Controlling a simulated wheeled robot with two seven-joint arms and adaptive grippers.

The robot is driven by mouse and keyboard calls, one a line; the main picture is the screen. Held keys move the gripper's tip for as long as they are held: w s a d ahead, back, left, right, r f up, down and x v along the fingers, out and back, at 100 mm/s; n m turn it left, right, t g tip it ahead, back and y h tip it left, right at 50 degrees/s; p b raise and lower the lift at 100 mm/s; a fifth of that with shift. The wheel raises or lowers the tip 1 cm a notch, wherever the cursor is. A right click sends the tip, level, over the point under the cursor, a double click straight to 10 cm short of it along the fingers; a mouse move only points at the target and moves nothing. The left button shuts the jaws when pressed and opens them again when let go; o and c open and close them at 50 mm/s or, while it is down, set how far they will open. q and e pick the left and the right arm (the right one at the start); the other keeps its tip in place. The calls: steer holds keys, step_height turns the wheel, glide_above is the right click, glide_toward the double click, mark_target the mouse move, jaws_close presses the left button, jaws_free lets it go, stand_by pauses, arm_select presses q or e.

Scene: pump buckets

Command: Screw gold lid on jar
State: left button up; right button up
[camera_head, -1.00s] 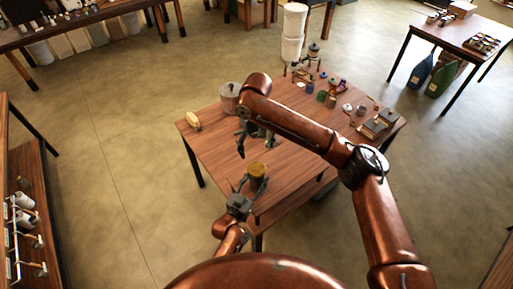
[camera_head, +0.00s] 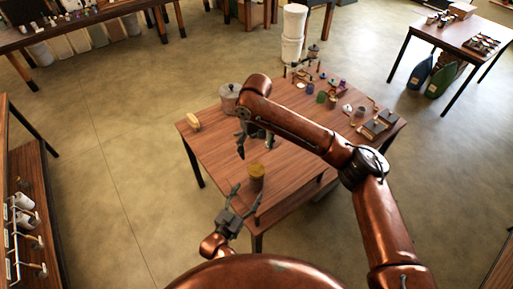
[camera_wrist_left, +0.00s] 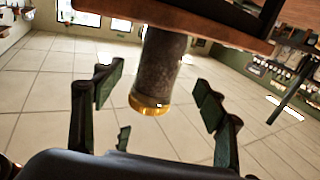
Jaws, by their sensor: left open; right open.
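The jar (camera_head: 257,183) stands upright near the front edge of the table, with the gold lid (camera_head: 257,168) on its top. In the left wrist view, which is upside down, the dark jar (camera_wrist_left: 163,65) hangs from the tabletop with the gold lid (camera_wrist_left: 149,105) at its lower end. How tightly the lid sits cannot be told. My left gripper (camera_head: 246,190) is open and empty, just in front of the jar and apart from it. My right gripper (camera_head: 255,147) is open above the table behind the jar, partly hidden by my right arm.
The wooden table (camera_head: 215,145) carries a grey pot (camera_head: 229,98) at the back left and a tan roll-like object (camera_head: 193,121) at the left corner. Several small containers and tools crowd its right side. The left-middle tabletop is clear.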

arm_select(q)
steer(key=shift+v, duration=2.1)
